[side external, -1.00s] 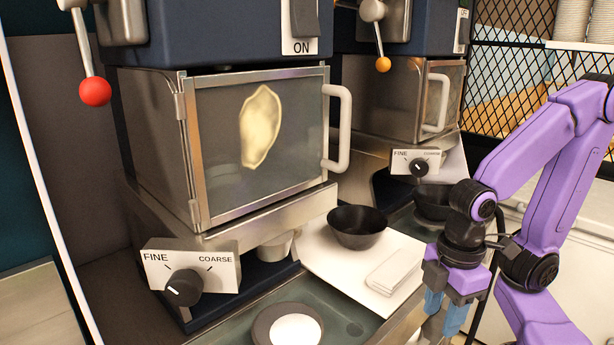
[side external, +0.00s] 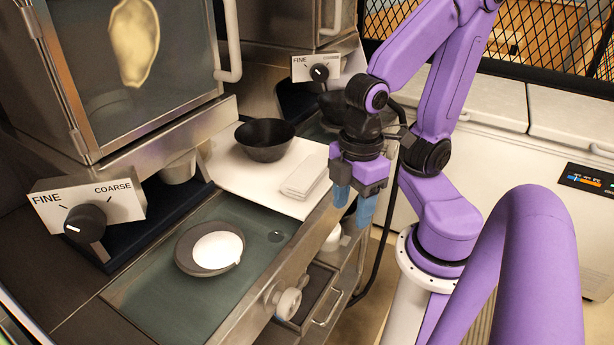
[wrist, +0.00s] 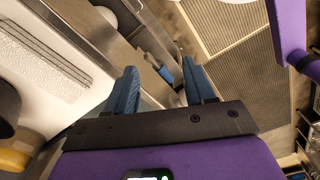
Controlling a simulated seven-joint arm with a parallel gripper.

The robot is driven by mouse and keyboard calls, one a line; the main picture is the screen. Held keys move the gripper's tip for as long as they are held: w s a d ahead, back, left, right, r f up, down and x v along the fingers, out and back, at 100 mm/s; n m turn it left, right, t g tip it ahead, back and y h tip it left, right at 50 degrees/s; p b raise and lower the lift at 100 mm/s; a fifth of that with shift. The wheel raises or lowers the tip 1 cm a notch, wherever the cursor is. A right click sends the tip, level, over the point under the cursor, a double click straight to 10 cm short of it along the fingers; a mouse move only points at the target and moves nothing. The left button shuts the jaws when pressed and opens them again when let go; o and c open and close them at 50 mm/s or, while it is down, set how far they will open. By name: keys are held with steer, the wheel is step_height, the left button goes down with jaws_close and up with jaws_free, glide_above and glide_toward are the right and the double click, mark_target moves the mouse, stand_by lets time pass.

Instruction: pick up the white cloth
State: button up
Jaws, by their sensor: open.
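The white cloth (side external: 305,176) is a folded, flat rectangle lying on a white board (side external: 240,175), to the right of a black bowl (side external: 264,140). It also shows in the wrist view at the upper left, as a textured white strip with folded edges (wrist: 45,50). My gripper (side external: 354,208) has blue fingers pointing down. It is to the right of the cloth, out past the counter edge, and apart from it. In the wrist view the fingers (wrist: 158,92) are spread with nothing between them.
A dark round dish with a white disc in it (side external: 212,248) sits on the green counter. Machines with FINE/COARSE dials (side external: 86,222) stand behind and left. A knob (side external: 287,302) and drawer are on the counter front. A second purple arm link (side external: 530,260) fills the lower right.

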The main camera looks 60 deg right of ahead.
steer(key=o, duration=0.6)
steer(key=m+h, duration=0.5)
steer(key=m, duration=2.5)
glide_toward(306, 171)
steer(key=x, duration=0.4)
steer(key=shift+w+d+r, duration=0.15)
steer(key=shift+d, duration=0.15)
steer(key=shift+a+x, duration=0.15)
steer(key=shift+x, duration=1.2)
steer(key=shift+a+x, duration=0.2)
steer(key=shift+x, duration=1.15)
